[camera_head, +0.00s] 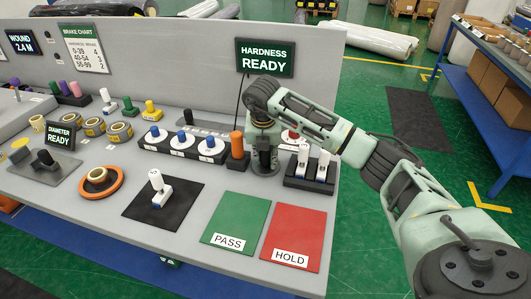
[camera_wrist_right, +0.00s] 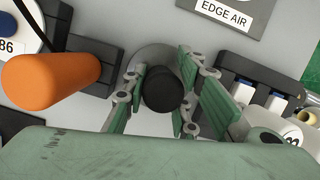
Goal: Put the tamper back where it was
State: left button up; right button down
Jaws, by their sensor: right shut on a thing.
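My right gripper (camera_head: 264,152) is at the back of the bench, below the hardness display. In the right wrist view, its fingers (camera_wrist_right: 160,98) are shut around an upright black cylindrical handle (camera_wrist_right: 162,88), which I take to be the tamper. A round grey disc (camera_wrist_right: 150,57) shows behind the handle; I cannot tell whether the handle touches it. My left gripper is out of view.
An orange-handled tool (camera_head: 237,145), also in the wrist view (camera_wrist_right: 48,82), stands just left of my gripper. A black holder (camera_head: 310,182) with white tools stands to the right. A green PASS mat (camera_head: 236,222) and a red HOLD mat (camera_head: 296,232) lie bare in front.

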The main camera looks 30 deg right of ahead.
jog(key=c, duration=1.4)
grip_release()
jog(key=shift+c, duration=0.2)
jog(key=shift+r, duration=0.15)
jog(key=b+v, duration=0.1)
jog(key=v, duration=1.1)
